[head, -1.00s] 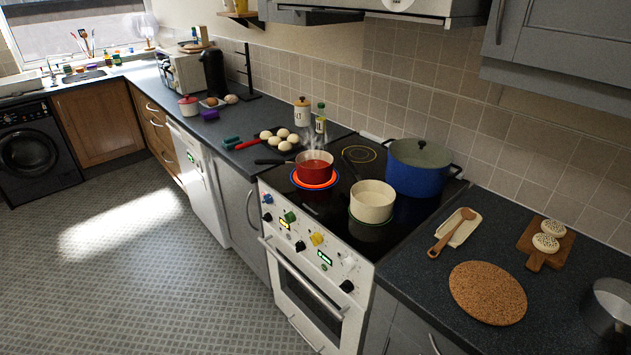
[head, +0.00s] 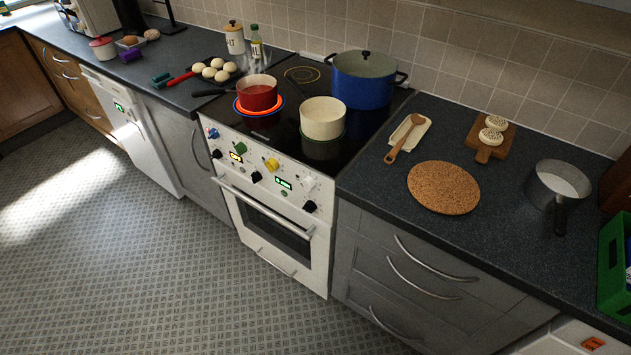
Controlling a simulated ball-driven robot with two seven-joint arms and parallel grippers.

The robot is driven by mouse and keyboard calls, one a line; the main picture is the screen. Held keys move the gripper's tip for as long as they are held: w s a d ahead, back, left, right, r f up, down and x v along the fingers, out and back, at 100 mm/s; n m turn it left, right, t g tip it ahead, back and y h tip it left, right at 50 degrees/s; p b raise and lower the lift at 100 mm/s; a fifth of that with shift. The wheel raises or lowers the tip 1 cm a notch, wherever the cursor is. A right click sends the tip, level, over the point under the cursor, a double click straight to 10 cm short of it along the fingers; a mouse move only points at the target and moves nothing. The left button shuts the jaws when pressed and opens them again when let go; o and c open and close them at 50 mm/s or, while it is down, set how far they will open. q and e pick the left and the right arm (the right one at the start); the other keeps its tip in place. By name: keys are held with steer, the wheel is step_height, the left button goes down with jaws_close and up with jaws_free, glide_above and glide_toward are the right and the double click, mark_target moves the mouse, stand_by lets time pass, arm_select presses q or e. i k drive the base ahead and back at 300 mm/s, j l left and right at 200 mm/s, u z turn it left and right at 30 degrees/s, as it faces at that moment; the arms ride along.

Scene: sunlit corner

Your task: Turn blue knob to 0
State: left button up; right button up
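The blue knob (head: 213,133) is at the upper left of the white stove's control panel (head: 262,172). It is small here, and I cannot read its pointer or any marks around it. A black knob (head: 217,154), a green knob (head: 240,148), a yellow knob (head: 271,165) and a white knob (head: 309,182) share the panel. A red pan (head: 257,95) stands on a glowing orange-red ring at the hob's front left. Neither of my grippers shows in the head view.
A cream pot (head: 322,118) and a blue pot (head: 363,80) stand on the hob. The red pan's dark handle points left over the worktop. The floor (head: 150,260) before the stove is clear. A green crate (head: 613,265) stands at the right edge.

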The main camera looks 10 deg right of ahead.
mark_target(214, 133)
steer(key=j+z, duration=0.2)
steer(key=j, duration=0.25)
steer(key=k+j+z, duration=0.2)
steer(key=j, duration=0.25)
steer(key=j+z, duration=0.2)
steer(key=j, duration=0.25)
steer(key=k+j+z, duration=0.2)
steer(key=j, duration=0.25)
steer(key=k+j+z, duration=0.2)
steer(key=j, duration=0.2)
steer(key=i, duration=0.1)
